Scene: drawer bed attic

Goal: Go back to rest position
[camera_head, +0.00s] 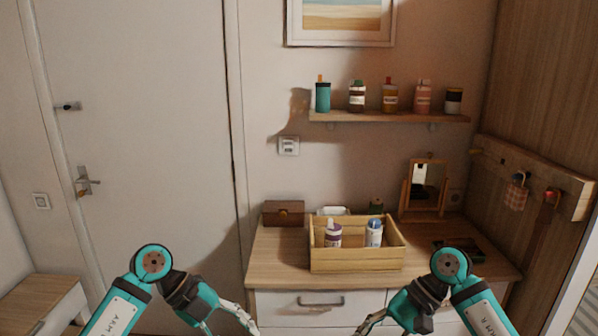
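My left gripper (232,326) is at the bottom edge, in front of the dresser's left part. Its fingers look spread and nothing shows between them; the lower finger is cut off by the frame. My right gripper (383,328) is at the bottom edge, in front of the dresser's right part. Its fingers also look spread and empty, partly cut off. Both arms are bent and about mirrored, and neither gripper visibly touches anything.
A dresser (275,263) bears a wooden crate (355,260) holding two bottles, a small brown box (284,213) and a mirror (428,183). A wall shelf (390,117) holds several containers. A closed door (135,130) is at left, a hook rack (535,178) at right.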

